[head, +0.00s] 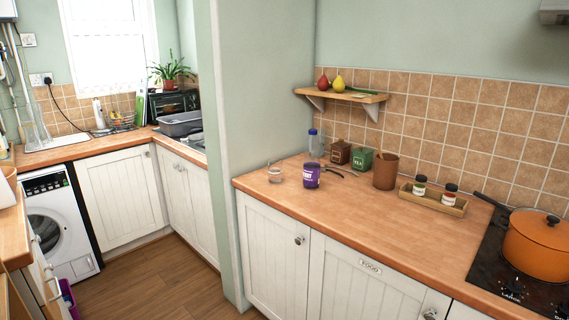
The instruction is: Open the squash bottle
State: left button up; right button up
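A clear bottle with a blue cap (314,143) stands upright at the back left of the wooden worktop, close to the wall's end. It is the only bottle of this shape that I can make out, and its cap appears to be on. I cannot read any label on it. A purple container (311,176) stands in front of it and slightly overlaps its lower part. Neither of my grippers is in the head view.
The worktop (350,210) also holds a small glass jar (275,173), a brown tin, a green tin (362,160), a brown canister (385,171) and a wooden tray (432,202) with two jars. An orange pot (538,244) sits on the hob. A shelf (341,95) hangs above. The worktop's front is clear.

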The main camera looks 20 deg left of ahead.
aim_at(312, 147)
jog(key=i+j+u, duration=0.2)
jog(key=i, duration=0.3)
jog(key=i+u, duration=0.25)
jog(key=i, duration=0.25)
